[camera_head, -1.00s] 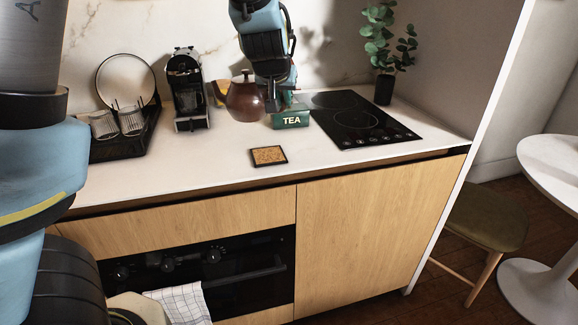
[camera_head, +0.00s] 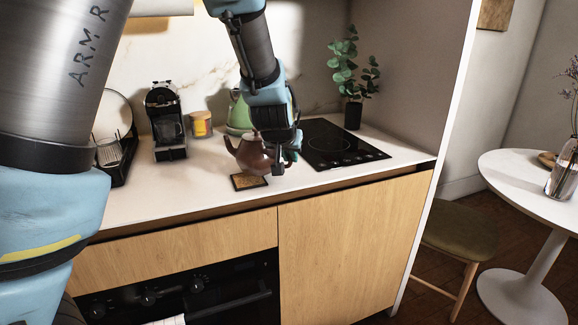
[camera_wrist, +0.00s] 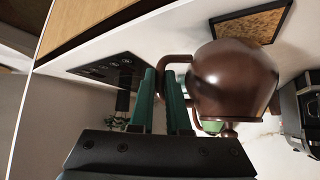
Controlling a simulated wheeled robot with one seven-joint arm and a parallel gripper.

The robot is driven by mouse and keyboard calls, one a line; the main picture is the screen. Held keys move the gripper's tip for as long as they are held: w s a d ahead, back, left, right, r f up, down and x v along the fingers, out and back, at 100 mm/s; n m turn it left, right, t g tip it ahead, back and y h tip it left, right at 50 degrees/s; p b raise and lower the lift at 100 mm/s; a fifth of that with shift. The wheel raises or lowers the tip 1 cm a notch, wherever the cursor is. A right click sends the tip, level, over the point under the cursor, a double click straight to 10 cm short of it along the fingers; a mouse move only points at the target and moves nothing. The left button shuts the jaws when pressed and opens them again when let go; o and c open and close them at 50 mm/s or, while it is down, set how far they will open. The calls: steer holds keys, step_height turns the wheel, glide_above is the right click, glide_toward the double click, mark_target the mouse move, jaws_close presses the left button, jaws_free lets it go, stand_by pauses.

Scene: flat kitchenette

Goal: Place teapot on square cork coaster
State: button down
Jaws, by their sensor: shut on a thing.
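The brown teapot (camera_head: 248,154) hangs from my gripper (camera_head: 284,163), spout to the left and looking slightly tilted in the head view. In the wrist view the teapot (camera_wrist: 232,85) is beside the green fingers of my gripper (camera_wrist: 168,88), which are shut on its handle. The square cork coaster (camera_head: 249,182), dark-edged, lies flat near the counter's front edge, just below the teapot in the head view. The teapot's exact height above the counter is hard to tell.
A black cooktop (camera_head: 338,145) is to the right, with a potted plant (camera_head: 353,85) behind it. A coffee machine (camera_head: 166,122), a yellow tin (camera_head: 201,125) and a green kettle (camera_head: 240,114) stand behind. The counter (camera_head: 190,190) left of the coaster is clear.

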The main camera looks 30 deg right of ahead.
steer(key=shift+w+f, duration=0.1)
steer(key=shift+f, duration=0.95)
steer(key=shift+f, duration=0.2)
steer(key=c, duration=0.9)
jaws_free()
